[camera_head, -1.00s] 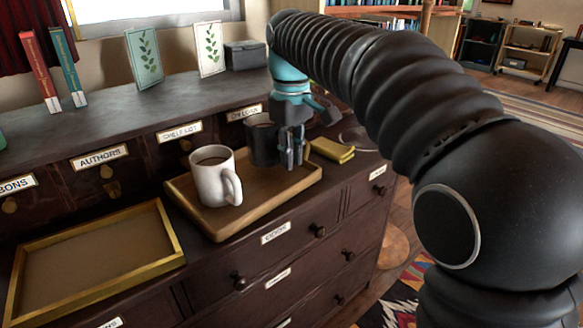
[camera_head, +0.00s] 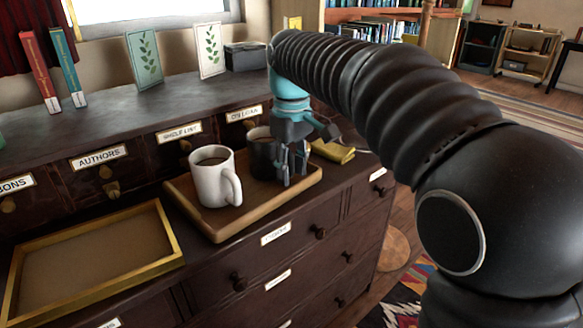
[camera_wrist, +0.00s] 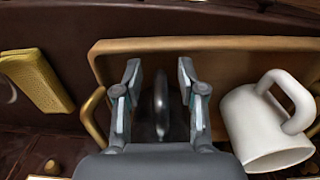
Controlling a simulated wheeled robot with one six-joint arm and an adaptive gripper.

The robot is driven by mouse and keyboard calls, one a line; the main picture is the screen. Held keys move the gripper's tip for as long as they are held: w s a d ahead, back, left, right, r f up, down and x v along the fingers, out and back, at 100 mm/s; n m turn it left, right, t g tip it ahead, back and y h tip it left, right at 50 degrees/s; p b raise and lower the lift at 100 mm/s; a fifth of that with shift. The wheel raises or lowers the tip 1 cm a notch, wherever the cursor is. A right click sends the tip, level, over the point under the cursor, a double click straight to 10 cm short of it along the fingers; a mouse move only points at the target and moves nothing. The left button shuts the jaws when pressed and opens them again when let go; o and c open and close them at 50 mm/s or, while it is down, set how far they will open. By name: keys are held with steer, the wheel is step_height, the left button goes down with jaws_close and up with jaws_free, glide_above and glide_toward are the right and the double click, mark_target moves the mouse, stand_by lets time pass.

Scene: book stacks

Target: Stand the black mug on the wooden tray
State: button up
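The black mug (camera_head: 262,154) stands upright on the wooden tray (camera_head: 240,218), behind and right of the white mug (camera_head: 214,180). My gripper (camera_head: 291,178) is at the black mug's right side, low over the tray, and partly hides it. In the wrist view my gripper (camera_wrist: 159,92) is open, with the black mug's handle (camera_wrist: 160,105) between the fingers and a gap on each side. The mug's body is mostly hidden there by the gripper. The wooden tray's rim (camera_wrist: 200,43) and the white mug (camera_wrist: 262,128) also show in the wrist view.
An empty gold-framed tray (camera_head: 172,232) is at the front left. Upright books (camera_head: 40,72), two leaf cards (camera_head: 145,60) and a dark box (camera_head: 246,56) stand on the upper shelf.

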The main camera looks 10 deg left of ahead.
step_height(320, 180, up, 12)
steer(key=p, duration=0.3)
steer(key=shift+r, duration=0.1)
steer(key=shift+d, duration=0.25)
steer(key=s+d+f+m+t, duration=0.25)
steer(key=s+d, duration=0.25)
steer(key=d, duration=0.3)
steer(key=s+d+f+m+t, duration=0.1)
steer(key=s+d+f+m, duration=0.3)
steer(key=d, duration=0.5)
steer(key=s+d+f+m+t, duration=0.1)
steer(key=s+d+f+m, duration=0.1)
steer(key=s+d+f, duration=0.2)
steer(key=s+d+f+m+t, duration=0.1)
steer(key=s+d+f, duration=0.3)
steer(key=s+f, duration=0.4)
steer(key=shift+s+m, duration=0.25)
steer(key=shift+m, duration=0.5)
